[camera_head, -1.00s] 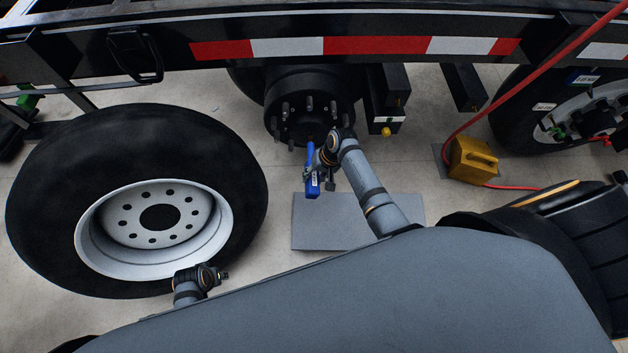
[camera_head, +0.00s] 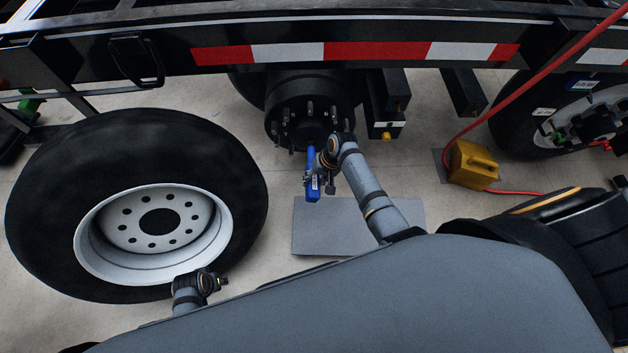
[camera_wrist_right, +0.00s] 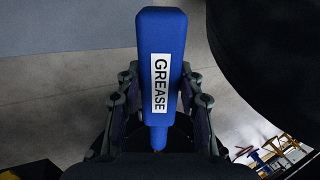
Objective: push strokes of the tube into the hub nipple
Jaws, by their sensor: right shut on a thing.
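My right gripper (camera_head: 320,173) is shut on the tube. In the right wrist view the blue tube (camera_wrist_right: 162,40), marked GREASE, sits between both fingers of my right gripper (camera_wrist_right: 160,90).
A large tire with a white rim (camera_head: 112,260) stands at the left. A grey mat (camera_head: 325,225) lies on the floor below the hub. A yellow box (camera_head: 472,165) with a red hose stands at the right. The striped trailer rail (camera_head: 350,50) runs above the hub.

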